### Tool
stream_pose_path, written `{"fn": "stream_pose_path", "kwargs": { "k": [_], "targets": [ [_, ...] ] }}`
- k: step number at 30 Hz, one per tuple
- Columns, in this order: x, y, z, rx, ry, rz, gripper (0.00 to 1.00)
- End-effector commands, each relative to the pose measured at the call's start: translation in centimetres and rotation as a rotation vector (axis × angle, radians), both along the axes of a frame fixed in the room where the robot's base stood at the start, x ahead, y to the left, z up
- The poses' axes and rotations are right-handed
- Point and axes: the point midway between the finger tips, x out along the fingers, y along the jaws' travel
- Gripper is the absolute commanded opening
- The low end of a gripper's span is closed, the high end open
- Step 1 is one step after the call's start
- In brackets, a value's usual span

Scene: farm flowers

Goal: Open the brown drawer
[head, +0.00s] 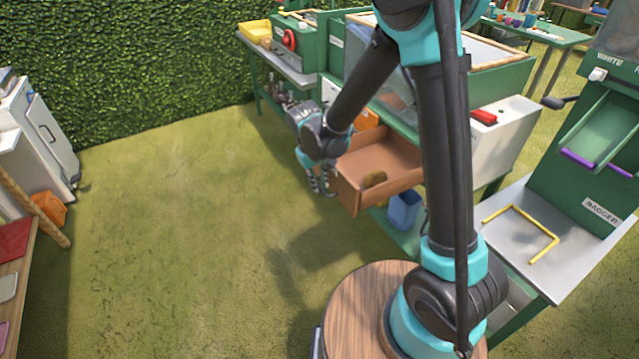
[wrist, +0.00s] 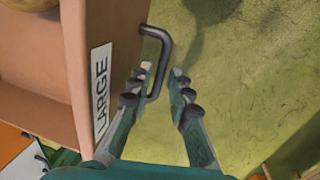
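The brown drawer (head: 395,187) sticks well out of the green machine in the head view, its inside exposed. In the wrist view the drawer front (wrist: 82,75) shows at the left with a white LARGE label (wrist: 102,92). Its dark handle (wrist: 164,50) stands out from the front. My gripper (wrist: 161,70) is at the handle, which shows between the two fingers. The fingers are apart, with gaps visible beside the bar. In the head view my gripper (head: 322,186) is at the drawer's front left; the handle is hard to make out.
Beside the drawer are an orange panel (head: 364,117) and, below, a blue bin (head: 404,211). A metal BAGGER table (head: 520,265) with a yellow frame stands at the right. White cabinets (head: 40,135) are at the left. The grass (head: 180,230) in front of the drawer is clear.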

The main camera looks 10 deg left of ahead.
Motion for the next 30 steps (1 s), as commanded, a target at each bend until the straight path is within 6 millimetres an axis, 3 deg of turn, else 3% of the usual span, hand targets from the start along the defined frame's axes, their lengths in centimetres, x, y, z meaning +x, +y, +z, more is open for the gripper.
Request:
{"fn": "stream_pose_path", "kwargs": {
  "k": [18,24,30],
  "targets": [
    [-1.1,1.5,10.0,0.0,0.0,0.0,0.19],
    [-1.3,1.7,11.3,0.0,0.0,0.0,0.19],
    [-1.3,1.7,11.4,0.0,0.0,0.0,0.19]
  ]
}}
